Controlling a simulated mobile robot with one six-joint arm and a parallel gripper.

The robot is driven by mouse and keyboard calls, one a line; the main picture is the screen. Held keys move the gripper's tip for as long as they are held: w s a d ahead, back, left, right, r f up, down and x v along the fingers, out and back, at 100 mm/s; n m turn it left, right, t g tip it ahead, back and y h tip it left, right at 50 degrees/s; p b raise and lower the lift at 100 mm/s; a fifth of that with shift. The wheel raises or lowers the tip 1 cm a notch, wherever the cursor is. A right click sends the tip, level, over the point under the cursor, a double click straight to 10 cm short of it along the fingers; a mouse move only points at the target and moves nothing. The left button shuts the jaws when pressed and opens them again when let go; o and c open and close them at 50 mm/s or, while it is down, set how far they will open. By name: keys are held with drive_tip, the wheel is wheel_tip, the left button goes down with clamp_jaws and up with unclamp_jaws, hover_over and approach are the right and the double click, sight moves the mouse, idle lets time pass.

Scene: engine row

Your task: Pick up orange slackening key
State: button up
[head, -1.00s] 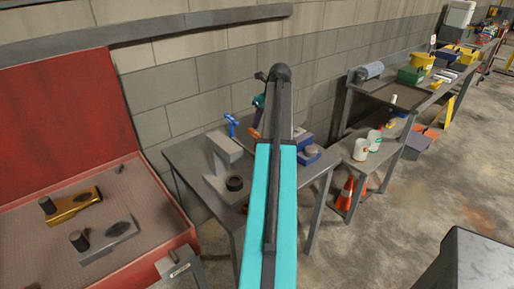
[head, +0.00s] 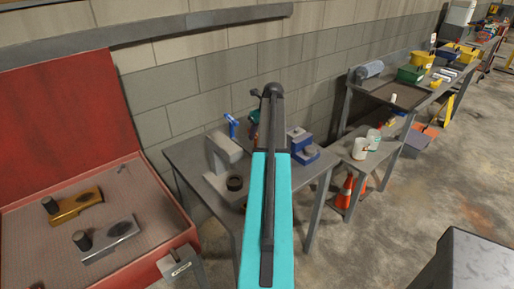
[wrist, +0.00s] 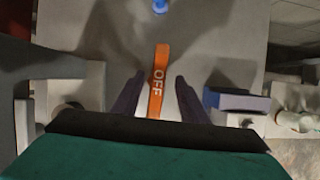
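The orange slackening key (wrist: 158,82), a flat strip lettered "OFF", shows in the wrist view, upright in the picture and near the middle. My gripper (wrist: 159,78) has its two dark fingers on either side of the key, with gaps between them and it. It is open and holds nothing. Whether the fingertips are level with the key or above it, I cannot tell. In the head view, my teal and black arm hides the key and the gripper.
A grey table (head: 205,150) carries a grey bracket (head: 222,150), a dark ring (head: 235,183), a blue-handled item (head: 231,124) and a blue block (head: 305,152). A red open case (head: 75,100) stands at left. A block wall (head: 190,75) rises close behind the table.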

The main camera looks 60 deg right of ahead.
sight(255, 139)
drive_tip(key=shift+f, duration=0.1)
drive_tip(key=shift+p+x, duration=1)
drive_tip(key=shift+x, duration=0.25)
drive_tip(key=shift+p+x, duration=0.3)
drive_tip(key=shift+x, duration=0.95)
drive_tip(key=shift+a, duration=0.15)
drive_tip(key=shift+w, duration=0.1)
clamp_jaws()
